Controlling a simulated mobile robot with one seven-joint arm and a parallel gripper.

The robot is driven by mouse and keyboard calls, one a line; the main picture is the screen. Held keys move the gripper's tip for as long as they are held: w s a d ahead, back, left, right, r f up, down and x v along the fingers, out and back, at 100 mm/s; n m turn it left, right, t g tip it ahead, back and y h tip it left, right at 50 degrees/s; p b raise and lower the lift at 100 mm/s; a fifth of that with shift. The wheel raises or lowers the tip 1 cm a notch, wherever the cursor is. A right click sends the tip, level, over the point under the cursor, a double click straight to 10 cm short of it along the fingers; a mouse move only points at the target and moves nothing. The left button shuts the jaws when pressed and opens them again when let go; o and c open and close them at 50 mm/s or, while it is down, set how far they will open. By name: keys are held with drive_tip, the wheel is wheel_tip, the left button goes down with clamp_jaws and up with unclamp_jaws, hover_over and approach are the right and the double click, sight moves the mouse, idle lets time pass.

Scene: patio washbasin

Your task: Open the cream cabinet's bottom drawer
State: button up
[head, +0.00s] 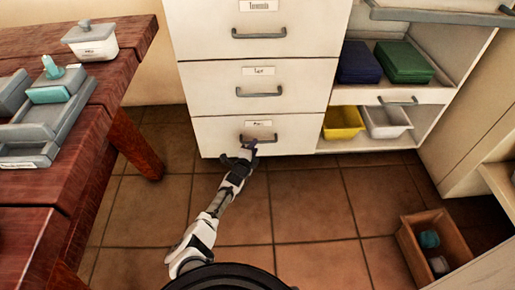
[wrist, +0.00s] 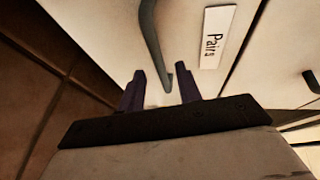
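The cream cabinet (head: 255,75) stands ahead with several labelled drawers. Its bottom drawer (head: 220,137) looks shut, flush with the front above it. The drawer's grey bar handle (head: 262,138) runs across below a white label; in the wrist view the label reads "Pairs" (wrist: 216,37).
A reddish wooden table (head: 75,125) with grey trays stands at the left. Right of the drawers are open shelves with a yellow bin (head: 343,122), a white bin (head: 386,121) and dark boxes. A wooden crate (head: 408,250) sits on the floor at right. The tiled floor before the drawer is clear.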

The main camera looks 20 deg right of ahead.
drive_tip(key=shift+b+x, duration=2)
drive_tip(key=shift+x, duration=0.25)
clamp_jaws()
